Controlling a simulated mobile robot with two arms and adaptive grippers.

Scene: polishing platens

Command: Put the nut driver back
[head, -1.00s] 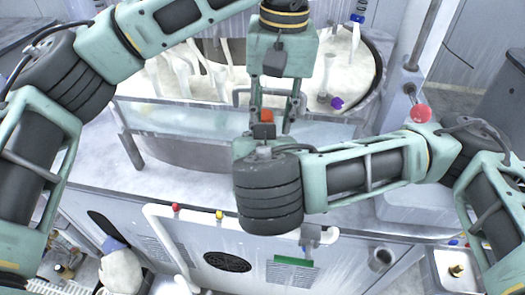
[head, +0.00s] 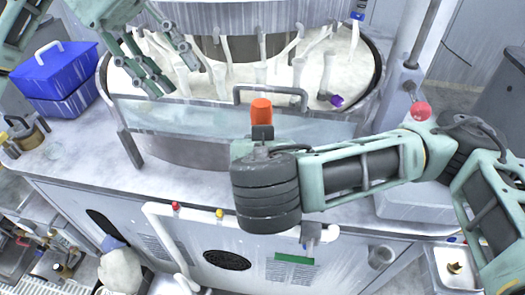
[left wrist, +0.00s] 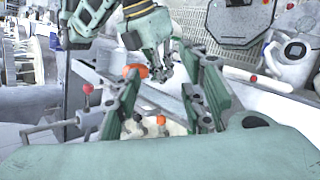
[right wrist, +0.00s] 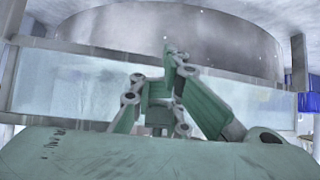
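An orange-capped thing (head: 261,110), which may be the nut driver's handle, shows upright just beyond my right wrist. It also shows in the left wrist view (left wrist: 136,70), close to the right arm's hand. I cannot tell what it rests on or whether anything grips it. My left gripper (head: 175,80) is over the left part of the platen basin, fingers apart and empty. My right gripper (right wrist: 174,58) has its fingertips together, with nothing visible between them. It faces the clear front guard; in the head view its fingers are hidden behind the wrist.
The platen basin (head: 340,88) holds several pale upright nozzles and a purple-tipped piece (head: 336,101). A metal handle (head: 270,90) stands at its front. A blue box (head: 58,72) is at left. A red knob (head: 420,112) is at right. The front ledge is clear at left.

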